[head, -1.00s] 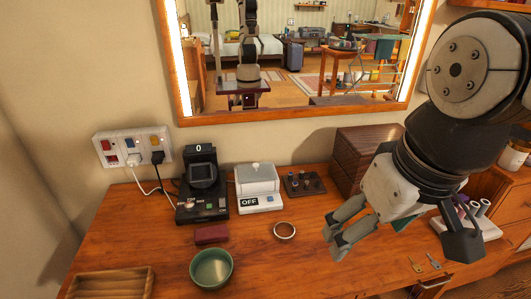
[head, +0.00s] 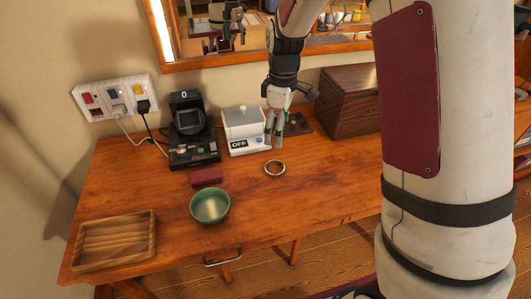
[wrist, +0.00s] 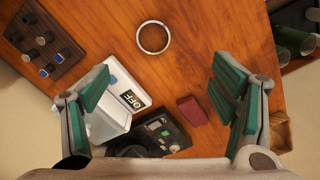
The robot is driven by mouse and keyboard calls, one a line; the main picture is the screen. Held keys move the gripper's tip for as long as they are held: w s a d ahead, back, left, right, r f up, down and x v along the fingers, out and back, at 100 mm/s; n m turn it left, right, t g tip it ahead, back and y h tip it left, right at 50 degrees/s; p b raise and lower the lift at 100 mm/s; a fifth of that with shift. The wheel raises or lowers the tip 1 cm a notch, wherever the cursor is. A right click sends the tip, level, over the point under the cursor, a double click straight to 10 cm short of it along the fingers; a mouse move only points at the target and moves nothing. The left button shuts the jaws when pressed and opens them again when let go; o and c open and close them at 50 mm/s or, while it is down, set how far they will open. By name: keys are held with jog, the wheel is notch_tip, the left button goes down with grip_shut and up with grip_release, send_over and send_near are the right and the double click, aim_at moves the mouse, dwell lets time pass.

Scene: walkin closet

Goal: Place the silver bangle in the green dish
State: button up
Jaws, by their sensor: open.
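The silver bangle (head: 275,176) lies flat on the wooden dresser top. It also shows in the wrist view as a thin ring (wrist: 153,53) at top centre, ahead of the fingers. My gripper (head: 275,140) points down just behind the bangle, near the white box. In the wrist view my gripper (wrist: 160,84) has its two fingers wide apart, with nothing held between them.
The white box marked OFF (head: 243,130) and a black device (head: 193,150) stand at the back. A small red box (head: 206,176) lies behind the dish. A wooden tray (head: 116,240) is at front left, a brown chest (head: 350,100) at back right. The dresser around the bangle is clear.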

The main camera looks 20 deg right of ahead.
notch_tip(320, 180, down, 3)
jog(key=w, duration=0.1)
send_over(275, 170)
jog(key=shift+n, duration=0.4)
jog(key=f, duration=0.8)
jog(key=shift+s+f, duration=0.15)
jog(key=shift+s, duration=0.15)
jog(key=shift+w+f, duration=0.15)
jog(key=shift+f, duration=1.15)
jog(key=shift+w+f, duration=0.15)
jog(key=shift+f, duration=1.15)
jog(key=c, duration=1.3)
jog(key=shift+r, duration=0.1)
jog(key=shift+r, duration=0.6)
notch_tip(275, 170, up, 2)
jog(key=shift+r, duration=0.2)
jog(key=s, duration=1)
jog(key=s+r, duration=0.1)
jog(key=s, duration=0.5)
jog(key=shift+d+r, duration=0.1)
jog(key=shift+d, duration=0.25)
